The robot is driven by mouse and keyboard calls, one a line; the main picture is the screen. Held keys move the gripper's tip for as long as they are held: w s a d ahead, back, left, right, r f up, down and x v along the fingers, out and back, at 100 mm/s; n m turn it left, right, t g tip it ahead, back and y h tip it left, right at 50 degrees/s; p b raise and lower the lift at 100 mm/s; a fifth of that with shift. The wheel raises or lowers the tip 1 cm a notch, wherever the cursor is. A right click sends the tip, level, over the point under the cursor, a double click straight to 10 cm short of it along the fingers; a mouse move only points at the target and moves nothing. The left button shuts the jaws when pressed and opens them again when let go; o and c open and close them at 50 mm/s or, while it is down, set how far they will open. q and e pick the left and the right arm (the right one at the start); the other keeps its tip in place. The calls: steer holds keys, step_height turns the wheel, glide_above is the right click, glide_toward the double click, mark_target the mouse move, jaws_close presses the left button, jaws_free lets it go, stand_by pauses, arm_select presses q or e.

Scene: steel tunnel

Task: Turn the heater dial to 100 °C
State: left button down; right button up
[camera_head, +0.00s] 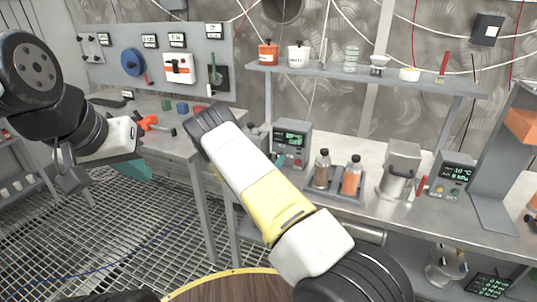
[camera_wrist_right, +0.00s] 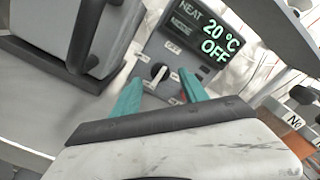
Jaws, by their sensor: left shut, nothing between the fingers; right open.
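The heater (camera_head: 292,131) is a grey box with a green display on the steel bench. In the right wrist view its display (camera_wrist_right: 212,36) reads HEAT 20 °C, MODE OFF. The heater dial (camera_wrist_right: 156,76) is a dark round knob with a light pointer, below the display. My right gripper (camera_wrist_right: 160,92) is open, its teal fingers on either side of the dial in that view; contact cannot be told. In the head view my right arm partly hides the heater's surroundings. My left gripper (camera_head: 133,169) is shut and empty, over the grated floor at the left.
A rack with two bottles (camera_head: 321,170), a metal pot (camera_head: 400,168) and a second display unit (camera_head: 450,178) stand right of the heater. A shelf (camera_head: 370,75) hangs above. A grey unit with a black handle (camera_wrist_right: 85,35) is close by in the right wrist view.

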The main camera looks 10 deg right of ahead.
steer(key=shift+x, duration=1.6)
jaws_close()
